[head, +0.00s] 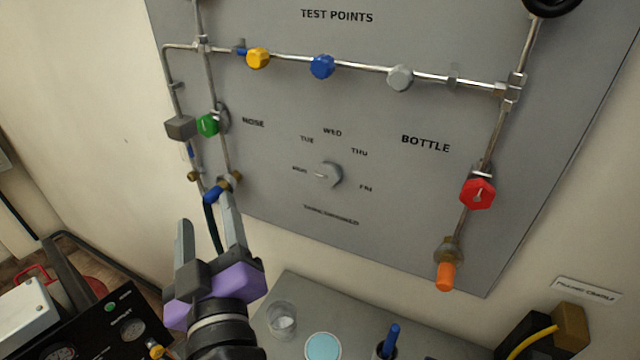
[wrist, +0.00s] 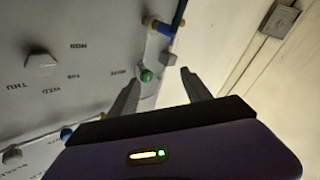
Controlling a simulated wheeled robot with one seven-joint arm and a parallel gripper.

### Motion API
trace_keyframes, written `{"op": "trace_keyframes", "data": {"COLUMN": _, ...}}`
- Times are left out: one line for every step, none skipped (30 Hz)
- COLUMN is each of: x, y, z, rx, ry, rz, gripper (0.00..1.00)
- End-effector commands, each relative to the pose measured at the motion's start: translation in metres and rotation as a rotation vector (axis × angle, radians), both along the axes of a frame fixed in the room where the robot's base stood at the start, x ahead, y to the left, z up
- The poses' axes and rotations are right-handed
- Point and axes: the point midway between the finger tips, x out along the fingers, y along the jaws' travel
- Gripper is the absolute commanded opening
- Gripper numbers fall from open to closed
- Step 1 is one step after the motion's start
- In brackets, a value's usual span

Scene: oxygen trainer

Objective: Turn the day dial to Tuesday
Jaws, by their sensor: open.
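The day dial (head: 328,174) is a small grey knob on the grey panel (head: 290,215). Labels MON, TUE, WED, THU and FRI arc around it from left over the top to right. Its pale pointer line seems to face left, toward MON; TUE is at its upper left. The dial also shows at the left of the wrist view (wrist: 40,64), where its pointer is unclear. My gripper (head: 207,212) is open and empty, to the lower left of the dial and apart from it. In the wrist view my gripper (wrist: 160,79) points toward the panel's edge.
A green knob (head: 208,125) and a blue-handled valve (head: 213,193) sit on the left pipe, close to my fingers in the picture. A red knob (head: 477,193) is at the right. A grey bench (head: 285,300) with a cup (head: 281,322) stands below. The panel around the dial is clear.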

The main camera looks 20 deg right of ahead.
Motion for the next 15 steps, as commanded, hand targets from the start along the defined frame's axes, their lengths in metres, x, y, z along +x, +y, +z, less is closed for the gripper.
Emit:
{"op": "trace_keyframes", "data": {"x": 0.005, "y": -0.003, "z": 0.018, "rx": 0.009, "ry": -0.02, "rz": -0.069, "gripper": 0.57}}
{"op": "trace_keyframes", "data": {"x": 0.006, "y": -0.007, "z": 0.027, "rx": 0.019, "ry": -0.026, "rz": -0.118, "gripper": 0.57}}
{"op": "trace_keyframes", "data": {"x": 0.005, "y": -0.015, "z": 0.039, "rx": 0.034, "ry": -0.036, "rz": -0.187, "gripper": 0.57}}
{"op": "trace_keyframes", "data": {"x": 0.004, "y": -0.021, "z": 0.045, "rx": 0.049, "ry": -0.04, "rz": -0.243, "gripper": 0.57}}
{"op": "trace_keyframes", "data": {"x": 0.001, "y": -0.029, "z": 0.052, "rx": 0.063, "ry": -0.045, "rz": -0.298, "gripper": 0.57}}
{"op": "trace_keyframes", "data": {"x": -0.004, "y": -0.039, "z": 0.056, "rx": 0.085, "ry": -0.047, "rz": -0.369, "gripper": 0.57}}
{"op": "trace_keyframes", "data": {"x": -0.008, "y": -0.047, "z": 0.058, "rx": 0.1, "ry": -0.048, "rz": -0.42, "gripper": 0.57}}
{"op": "trace_keyframes", "data": {"x": -0.013, "y": -0.055, "z": 0.058, "rx": 0.116, "ry": -0.046, "rz": -0.472, "gripper": 0.57}}
{"op": "trace_keyframes", "data": {"x": -0.021, "y": -0.066, "z": 0.055, "rx": 0.136, "ry": -0.042, "rz": -0.534, "gripper": 0.57}}
{"op": "trace_keyframes", "data": {"x": -0.026, "y": -0.073, "z": 0.051, "rx": 0.146, "ry": -0.035, "rz": -0.578, "gripper": 0.57}}
{"op": "trace_keyframes", "data": {"x": -0.032, "y": -0.08, "z": 0.046, "rx": 0.156, "ry": -0.03, "rz": -0.617, "gripper": 0.57}}
{"op": "trace_keyframes", "data": {"x": -0.039, "y": -0.088, "z": 0.041, "rx": 0.173, "ry": -0.022, "rz": -0.664, "gripper": 0.57}}
{"op": "trace_keyframes", "data": {"x": -0.044, "y": -0.093, "z": 0.038, "rx": 0.186, "ry": -0.019, "rz": -0.693, "gripper": 0.57}}
{"op": "trace_keyframes", "data": {"x": -0.048, "y": -0.097, "z": 0.035, "rx": 0.198, "ry": -0.016, "rz": -0.718, "gripper": 0.57}}
{"op": "trace_keyframes", "data": {"x": -0.052, "y": -0.101, "z": 0.032, "rx": 0.214, "ry": -0.012, "rz": -0.743, "gripper": 0.57}}
